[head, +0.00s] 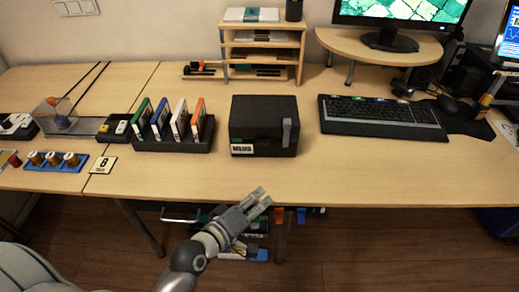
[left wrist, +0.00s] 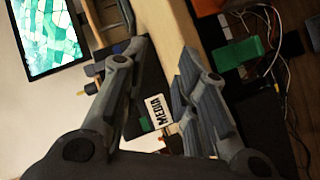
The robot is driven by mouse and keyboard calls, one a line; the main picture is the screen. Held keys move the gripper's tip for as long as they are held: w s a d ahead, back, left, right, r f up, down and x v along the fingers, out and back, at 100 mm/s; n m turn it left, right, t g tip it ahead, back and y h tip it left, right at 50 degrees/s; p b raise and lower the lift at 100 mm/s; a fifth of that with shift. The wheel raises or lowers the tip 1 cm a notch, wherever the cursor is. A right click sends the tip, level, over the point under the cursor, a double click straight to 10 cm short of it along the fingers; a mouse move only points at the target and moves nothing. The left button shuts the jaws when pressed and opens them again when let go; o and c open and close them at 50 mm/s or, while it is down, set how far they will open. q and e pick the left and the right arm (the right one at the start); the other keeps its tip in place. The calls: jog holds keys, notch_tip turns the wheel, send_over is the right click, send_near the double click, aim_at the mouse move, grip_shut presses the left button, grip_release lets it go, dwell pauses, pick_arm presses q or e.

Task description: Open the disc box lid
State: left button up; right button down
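The disc box (head: 262,112) is black and stands near the middle of the table with its lid shut. A grey latch (head: 287,131) runs down the right of its front, and a white label (head: 242,149) sits at the lower left. My left gripper (head: 263,196) is empty, in front of the table's front edge and apart from the box. In the left wrist view its fingers (left wrist: 162,58) are spread, with the label (left wrist: 157,110) and part of the dark box (left wrist: 152,80) between them. The latch is not clear there. My right gripper is not in view.
A rack (head: 173,141) of coloured disc cases stands left of the box. A keyboard (head: 381,118) lies to the right, and a wooden shelf (head: 262,27) stands behind. The tabletop in front of the box is clear. Coloured items and cables show below the table.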

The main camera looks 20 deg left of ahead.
pick_arm(q)
jog(key=w+a+r+n+t+y, duration=0.1)
jog(key=n, duration=0.1)
jog(key=w+a+r+n+t+y, duration=0.1)
jog(key=a+n+t, duration=0.1)
jog(key=n, duration=0.1)
jog(key=w+a+r+n+t+y, duration=0.1)
jog(key=r+n, duration=0.1)
jog(key=shift+w+a+r+n, duration=0.1)
jog(key=shift+w+a+n, duration=0.2)
jog(key=shift+w+r, duration=0.1)
jog(key=shift+w, duration=0.55)
jog(key=w, duration=0.9)
jog(key=shift+w+d+p, duration=0.2)
jog(key=shift+d+p, duration=0.15)
jog(key=shift+d, duration=0.05)
grip_shut()
